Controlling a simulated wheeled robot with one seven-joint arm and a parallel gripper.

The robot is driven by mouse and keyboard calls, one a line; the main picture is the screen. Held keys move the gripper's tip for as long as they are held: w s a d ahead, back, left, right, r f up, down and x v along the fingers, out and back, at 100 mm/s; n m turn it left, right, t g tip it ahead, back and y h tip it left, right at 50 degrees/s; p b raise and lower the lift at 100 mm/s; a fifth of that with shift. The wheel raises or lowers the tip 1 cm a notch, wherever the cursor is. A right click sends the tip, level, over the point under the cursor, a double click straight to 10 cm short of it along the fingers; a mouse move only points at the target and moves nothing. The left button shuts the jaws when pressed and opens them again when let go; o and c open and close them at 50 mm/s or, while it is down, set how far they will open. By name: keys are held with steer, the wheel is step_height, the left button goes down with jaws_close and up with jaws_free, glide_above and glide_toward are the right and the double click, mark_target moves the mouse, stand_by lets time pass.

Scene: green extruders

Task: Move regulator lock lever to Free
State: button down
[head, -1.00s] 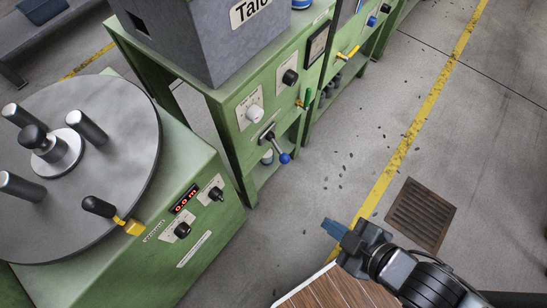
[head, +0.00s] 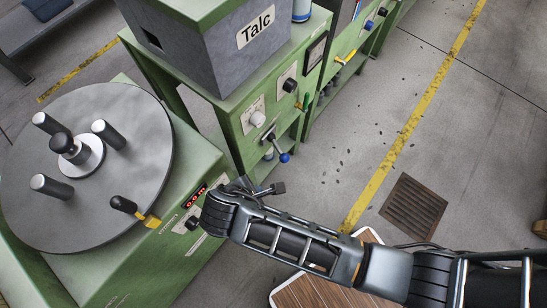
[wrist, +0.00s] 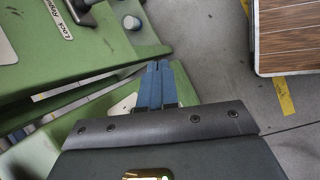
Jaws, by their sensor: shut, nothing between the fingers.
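A lever with a blue ball end (head: 284,157) hangs from a metal pivot on the green cabinet front, below a white knob, in the head view. In the wrist view, a partly cut-off label reading "Lock Reg…" (wrist: 66,31) lies on a green panel at upper left, beside a dark fitting (wrist: 82,8). I cannot tell how this fitting matches the blue-ended lever. My gripper (wrist: 157,66) is shut and empty, its blue fingers together. In the head view its end (head: 268,189) is below the blue-ended lever and apart from it; the fingertips are hard to make out.
A turntable (head: 50,220) with upright pegs stands at left, its green base close to my arm. A grey "Talc" box (head: 230,60) tops the cabinet. A wood-topped surface (head: 312,292) is below my arm. The floor at right is open around a drain grate (head: 413,207).

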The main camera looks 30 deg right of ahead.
steer(key=w+a+r+n+g+h+p, duration=0.1)
steer(key=w+a+r+n+h+p, duration=0.1)
steer(key=a+r, duration=0.5)
step_height(320, 180, up, 4)
steer(key=shift+w+a+f+g+h, duration=0.1)
steer(key=shift+w+a+g+h, duration=0.25)
steer(key=shift+w+h, duration=0.4)
steer(key=b, duration=0.9)
glide_toward(278, 148)
steer(key=s+d+f, duration=0.1)
steer(key=s+f, duration=0.2)
steer(key=f, duration=0.2)
steer(key=shift+s+d+f, duration=0.1)
steer(key=shift+d+f, duration=0.15)
steer(key=shift+d, duration=0.45)
steer(key=shift+p, duration=0.3)
